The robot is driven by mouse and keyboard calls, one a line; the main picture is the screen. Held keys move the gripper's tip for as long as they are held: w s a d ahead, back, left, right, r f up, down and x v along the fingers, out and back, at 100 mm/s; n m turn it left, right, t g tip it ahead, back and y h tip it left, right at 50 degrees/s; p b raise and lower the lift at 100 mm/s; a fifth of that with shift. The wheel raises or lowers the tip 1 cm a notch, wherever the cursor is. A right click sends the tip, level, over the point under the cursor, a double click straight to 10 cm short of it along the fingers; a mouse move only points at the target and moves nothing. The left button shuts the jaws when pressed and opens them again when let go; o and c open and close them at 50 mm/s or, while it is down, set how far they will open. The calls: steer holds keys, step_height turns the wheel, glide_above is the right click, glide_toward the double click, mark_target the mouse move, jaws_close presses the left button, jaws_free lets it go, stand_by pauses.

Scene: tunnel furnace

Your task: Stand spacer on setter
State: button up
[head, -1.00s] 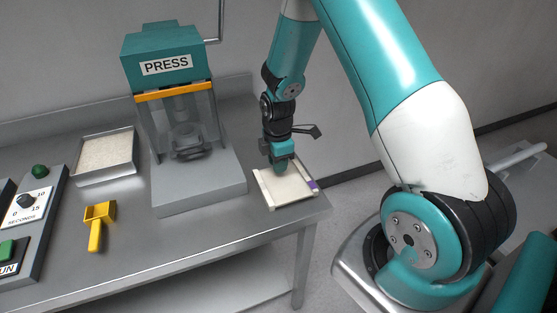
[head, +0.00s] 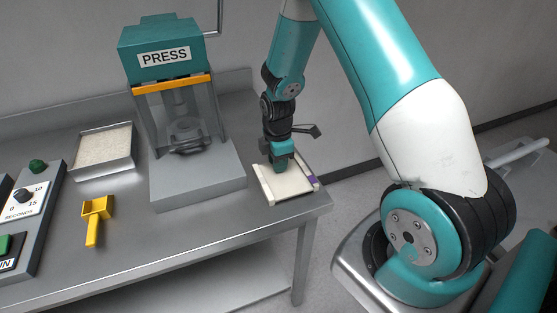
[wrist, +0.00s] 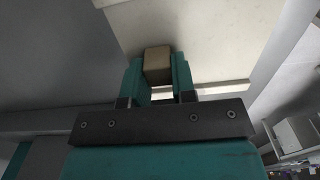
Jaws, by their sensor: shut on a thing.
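The setter is a pale cream plate (head: 285,187) with raised side strips and a purple mark on its right side, at the right end of the bench. It also shows in the wrist view (wrist: 215,35). My gripper (head: 282,167) is low over the setter. In the wrist view my gripper (wrist: 158,72) is shut on a tan block-shaped spacer (wrist: 157,60), held between both fingers. The spacer is seen against the setter's surface near one edge. I cannot tell whether its lower end touches the setter. In the head view the fingers hide the spacer.
A teal press (head: 165,60) with a grey base stands left of the setter. A tray of pale granules (head: 103,168), a yellow scoop (head: 95,215) and a control panel (head: 32,205) are further left. The bench's right edge is close to the setter.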

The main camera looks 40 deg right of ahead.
steer(key=o, duration=1)
steer(key=shift+r, duration=0.1)
step_height(320, 180, up, 17)
steer(key=shift+r+b, duration=0.1)
steer(key=shift+b, duration=0.55)
